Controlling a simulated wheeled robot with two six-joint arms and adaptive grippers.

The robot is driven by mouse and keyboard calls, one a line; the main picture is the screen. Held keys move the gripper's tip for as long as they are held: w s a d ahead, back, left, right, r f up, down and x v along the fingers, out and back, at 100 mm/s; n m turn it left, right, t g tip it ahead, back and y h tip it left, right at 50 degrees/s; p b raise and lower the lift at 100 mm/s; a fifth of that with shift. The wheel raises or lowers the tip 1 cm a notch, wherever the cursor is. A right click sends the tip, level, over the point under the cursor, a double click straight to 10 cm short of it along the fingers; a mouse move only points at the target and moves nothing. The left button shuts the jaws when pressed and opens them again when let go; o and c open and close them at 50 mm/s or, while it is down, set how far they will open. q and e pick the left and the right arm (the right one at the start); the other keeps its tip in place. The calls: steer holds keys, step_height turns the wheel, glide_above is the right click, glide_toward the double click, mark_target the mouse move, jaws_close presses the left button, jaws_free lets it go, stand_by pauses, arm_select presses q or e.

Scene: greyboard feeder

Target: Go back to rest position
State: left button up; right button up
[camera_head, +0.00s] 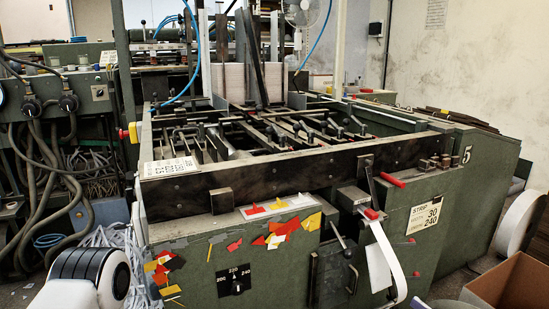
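The greyboard feeder, a large green machine (400,270), fills the middle of the head view. Pale stacks of board (235,80) stand upright in its far part, between tall guides. A white and black rounded link of my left arm shows at the lower left, in front of the machine's left corner. Neither gripper is in the picture, so I cannot see whether they hold anything.
A white curved strip (387,258) hangs down the machine's front near red-handled levers. An open cardboard box (512,283) stands on the floor at the lower right. Hoses and a green control cabinet (92,92) are at left, with shredded white strips on the floor.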

steer(key=s+a+f+g+h, duration=0.1)
steer(key=a+f+g, duration=0.15)
steer(key=f, duration=0.25)
steer(key=s+a+f+g, duration=0.2)
steer(key=a+f, duration=0.2)
steer(key=f, duration=0.1)
steer(key=s+a+f+m+g+h, duration=0.1)
steer(key=s+f+m+g+h, duration=0.2)
steer(key=s+f+g+h, duration=0.95)
steer(key=s+d+f+m+t+y, duration=0.1)
steer(key=s+d+f+m+y, duration=0.25)
steer(key=s+f, duration=0.4)
step_height(320, 180, up, 21)
steer(key=s+p, duration=0.1)
steer(key=p, duration=1.8)
steer(key=shift+s+d+p, duration=0.2)
steer(key=shift+s+p, duration=0.2)
steer(key=shift+s+m, duration=0.1)
steer(key=shift+m, duration=0.15)
